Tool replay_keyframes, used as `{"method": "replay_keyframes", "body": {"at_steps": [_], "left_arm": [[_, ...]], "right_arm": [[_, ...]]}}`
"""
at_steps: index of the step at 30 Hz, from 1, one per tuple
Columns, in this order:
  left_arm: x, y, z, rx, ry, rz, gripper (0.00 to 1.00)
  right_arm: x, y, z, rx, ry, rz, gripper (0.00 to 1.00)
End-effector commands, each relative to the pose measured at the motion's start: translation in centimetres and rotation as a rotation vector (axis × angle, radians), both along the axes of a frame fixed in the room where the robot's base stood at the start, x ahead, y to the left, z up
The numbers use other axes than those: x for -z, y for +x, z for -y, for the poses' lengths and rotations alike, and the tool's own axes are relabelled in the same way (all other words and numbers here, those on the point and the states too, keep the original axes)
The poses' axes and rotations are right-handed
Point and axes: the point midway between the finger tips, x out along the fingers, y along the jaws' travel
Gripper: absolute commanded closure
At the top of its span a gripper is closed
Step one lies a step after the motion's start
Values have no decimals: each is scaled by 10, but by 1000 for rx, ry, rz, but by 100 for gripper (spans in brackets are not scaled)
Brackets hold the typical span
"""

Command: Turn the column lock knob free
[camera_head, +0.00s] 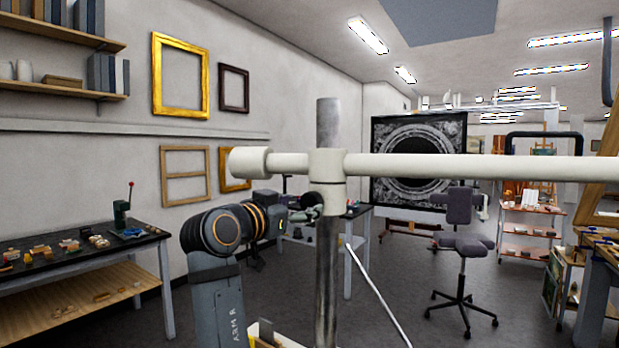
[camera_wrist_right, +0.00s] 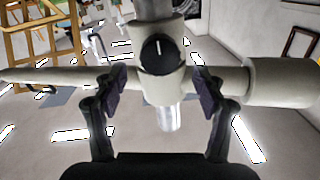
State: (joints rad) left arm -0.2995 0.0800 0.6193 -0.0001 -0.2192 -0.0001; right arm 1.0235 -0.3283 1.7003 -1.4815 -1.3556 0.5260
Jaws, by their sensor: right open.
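The column (camera_head: 327,270) is an upright metal post with a cream clamp (camera_head: 327,167) around it, carrying a cream cross arm (camera_head: 430,167). In the wrist view, the black lock knob (camera_wrist_right: 159,48) with a white line faces the camera from the clamp (camera_wrist_right: 160,85); the line runs nearly along the column. My left gripper is out of view.
The cross arm's thick end cap (camera_head: 248,162) extends left above my right wrist. A workbench with small items (camera_head: 80,255) stands at the left. A wheeled chair (camera_head: 463,240) and a trolley (camera_head: 527,235) stand behind at the right. Open floor lies between.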

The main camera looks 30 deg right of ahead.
Motion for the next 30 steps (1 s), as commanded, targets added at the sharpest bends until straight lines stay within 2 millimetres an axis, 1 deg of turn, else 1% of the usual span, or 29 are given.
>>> {"method": "replay_keyframes", "body": {"at_steps": [1, 3, 7, 12, 18, 30], "left_arm": [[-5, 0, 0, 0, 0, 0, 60], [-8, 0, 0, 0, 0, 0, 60], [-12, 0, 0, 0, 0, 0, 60], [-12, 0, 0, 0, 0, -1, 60], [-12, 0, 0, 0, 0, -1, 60], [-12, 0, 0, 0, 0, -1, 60]], "right_arm": [[-3, 4, 13, 7, -5, 0, 30], [-3, 9, 24, 8, -5, 1, 30], [-1, 17, 38, 5, -3, 1, 30], [1, 21, 44, 1, -1, 2, 30], [1, 21, 44, 1, -1, 2, 30], [0, 21, 44, 1, -1, 2, 84]]}}
